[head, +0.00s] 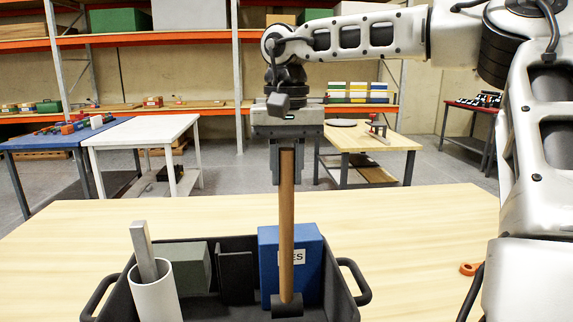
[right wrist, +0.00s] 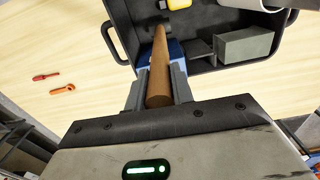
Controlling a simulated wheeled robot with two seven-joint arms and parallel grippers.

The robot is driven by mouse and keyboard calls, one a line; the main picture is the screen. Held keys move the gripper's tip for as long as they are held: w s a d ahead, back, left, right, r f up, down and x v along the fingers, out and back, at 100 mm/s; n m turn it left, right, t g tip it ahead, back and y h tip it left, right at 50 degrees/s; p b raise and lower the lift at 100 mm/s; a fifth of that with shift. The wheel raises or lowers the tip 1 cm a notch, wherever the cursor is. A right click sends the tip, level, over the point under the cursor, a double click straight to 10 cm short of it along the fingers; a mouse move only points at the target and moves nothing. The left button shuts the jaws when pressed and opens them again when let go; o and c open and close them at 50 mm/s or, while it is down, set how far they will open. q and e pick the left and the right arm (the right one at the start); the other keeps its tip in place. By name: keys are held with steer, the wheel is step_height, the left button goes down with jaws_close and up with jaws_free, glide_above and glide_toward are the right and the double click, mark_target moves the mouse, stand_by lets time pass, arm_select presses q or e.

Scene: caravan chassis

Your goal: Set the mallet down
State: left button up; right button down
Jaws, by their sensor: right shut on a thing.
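My right gripper (head: 287,172) is above the table's middle, pointing down, its fingers shut on the top of the mallet's wooden handle. The mallet (head: 286,225) hangs upright, its dark head (head: 287,305) lowest, in front of a blue box. The head overlaps the black tote (head: 355,285); whether it touches the tote floor I cannot tell. In the right wrist view the handle (right wrist: 165,70) sits between the fingers (right wrist: 158,85) and the dark head lies over the tote (right wrist: 122,30). My left gripper is not in view.
The tote holds the blue box (head: 268,245), a white tube (head: 157,295) with a grey bar (head: 143,250), a grey-green block (head: 185,268) and a dark panel (head: 236,277). An orange ring-ended piece (head: 470,268) lies right of it. The wooden table (head: 420,215) is otherwise mostly clear.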

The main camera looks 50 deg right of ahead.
steer(key=shift+f, duration=0.15)
steer(key=c, duration=1.2)
jaws_free()
step_height(320, 180, up, 13)
steer(key=shift+r, duration=0.1)
